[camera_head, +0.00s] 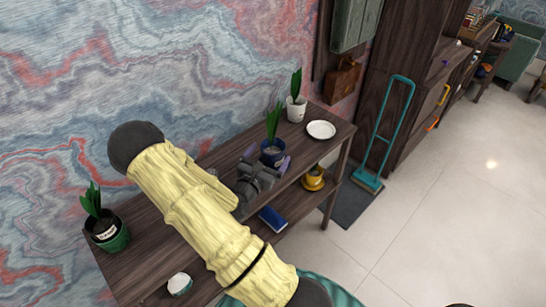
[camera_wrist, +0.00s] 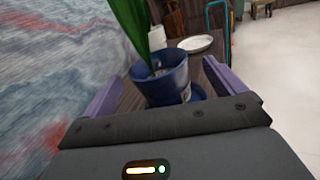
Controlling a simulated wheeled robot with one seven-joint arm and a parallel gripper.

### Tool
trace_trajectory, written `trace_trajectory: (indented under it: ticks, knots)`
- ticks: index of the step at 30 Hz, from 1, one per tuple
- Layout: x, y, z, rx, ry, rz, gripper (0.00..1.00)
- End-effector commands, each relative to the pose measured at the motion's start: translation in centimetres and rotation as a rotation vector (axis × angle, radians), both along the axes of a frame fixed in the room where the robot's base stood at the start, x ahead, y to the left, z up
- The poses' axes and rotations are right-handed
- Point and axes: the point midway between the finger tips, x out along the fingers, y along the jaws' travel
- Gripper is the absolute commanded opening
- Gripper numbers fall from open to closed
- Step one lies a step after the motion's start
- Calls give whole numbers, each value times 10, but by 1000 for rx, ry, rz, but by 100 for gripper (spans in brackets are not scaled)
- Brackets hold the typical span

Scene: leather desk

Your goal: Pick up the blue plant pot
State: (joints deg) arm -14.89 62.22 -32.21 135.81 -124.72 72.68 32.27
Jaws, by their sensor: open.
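The blue plant pot (camera_head: 272,153) holds a tall green plant and stands upright on the wooden shelf table. In the wrist view the blue pot (camera_wrist: 168,86) is straight ahead, between the two purple fingers. My gripper (camera_head: 271,163) is open, with one finger on each side of the pot. In the wrist view, gaps show between the pot and both fingers of my gripper (camera_wrist: 165,95). The pot's lower part is partly hidden behind the gripper body.
A white pot with a plant (camera_head: 296,110) and a white plate (camera_head: 320,130) stand beyond the blue pot. A green pot (camera_head: 112,238) stands at the table's left end. A yellow pot (camera_head: 314,178) and a blue book-like object (camera_head: 272,218) are on the lower shelf. The wall runs close behind.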

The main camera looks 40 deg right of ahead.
Motion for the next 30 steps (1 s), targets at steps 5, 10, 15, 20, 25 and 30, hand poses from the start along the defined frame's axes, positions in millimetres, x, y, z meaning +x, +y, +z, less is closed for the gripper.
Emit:
trace_trajectory:
  ticks: [5,10,15,20,25,30]
  knots:
    - [15,-23,-1,-1,-2,-3,95]
    - [21,-38,-2,1,-1,-2,95]
    - [22,-38,-3,0,0,-1,95]
    - [22,-38,-2,0,0,-1,95]
    - [22,-37,-2,0,0,-1,95]
    - [22,-37,-2,0,0,-1,67]
